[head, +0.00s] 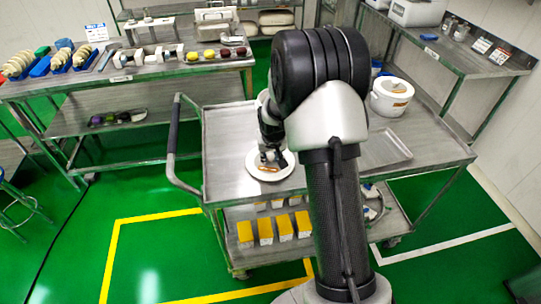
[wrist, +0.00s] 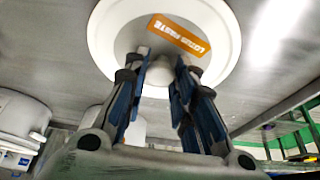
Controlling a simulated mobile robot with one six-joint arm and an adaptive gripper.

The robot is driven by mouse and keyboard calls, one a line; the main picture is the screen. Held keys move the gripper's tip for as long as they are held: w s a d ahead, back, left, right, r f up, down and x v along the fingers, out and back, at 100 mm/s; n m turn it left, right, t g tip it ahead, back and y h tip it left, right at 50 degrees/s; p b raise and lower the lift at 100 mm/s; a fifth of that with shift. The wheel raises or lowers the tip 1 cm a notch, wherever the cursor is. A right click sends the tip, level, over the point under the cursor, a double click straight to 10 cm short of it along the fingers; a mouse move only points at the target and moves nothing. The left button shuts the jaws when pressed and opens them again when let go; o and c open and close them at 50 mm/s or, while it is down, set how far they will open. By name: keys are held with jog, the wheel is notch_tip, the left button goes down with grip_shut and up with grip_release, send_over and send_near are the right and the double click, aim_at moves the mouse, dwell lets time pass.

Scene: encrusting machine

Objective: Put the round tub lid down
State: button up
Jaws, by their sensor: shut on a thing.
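The round tub lid (head: 284,170) is a white disc with an orange label, at the left part of the steel cart top (head: 225,135). A white round tub (head: 388,103) with an orange label stands at the back right of the cart.
A shallow metal tray (head: 385,150) lies on the right of the cart top. The cart has a push handle (head: 174,140) at its left and yellow-topped boxes (head: 265,230) on its lower shelf. A workbench (head: 150,72) with several items stands behind. Cart surface left of the lid is clear.

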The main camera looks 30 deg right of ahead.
jog(key=shift+f, duration=0.15)
jog(key=o, duration=0.6)
jog(key=shift+f, duration=0.1)
jog(key=o, duration=0.4)
jog(key=shift+o, duration=0.2)
jog(key=s+a+r+n+p, duration=0.1)
jog(key=s+a+r+p, duration=0.2)
jog(key=r, duration=0.7)
jog(key=s+a+r+p, duration=0.1)
jog(key=s+a+r, duration=0.2)
jog(key=s+r, duration=0.45)
jog(key=s+a+r+n, duration=0.1)
jog(key=s+a+r, duration=0.2)
jog(key=s, duration=0.4)
jog(key=s+a+r+n+y, duration=0.1)
jog(key=s+a+r, duration=0.3)
jog(key=s, duration=0.4)
jog(key=s+a+r+n, duration=0.1)
jog(key=s+a+r, duration=0.2)
jog(key=s, duration=0.5)
jog(key=shift+a+r+y, duration=0.15)
jog(key=shift+y, duration=0.15)
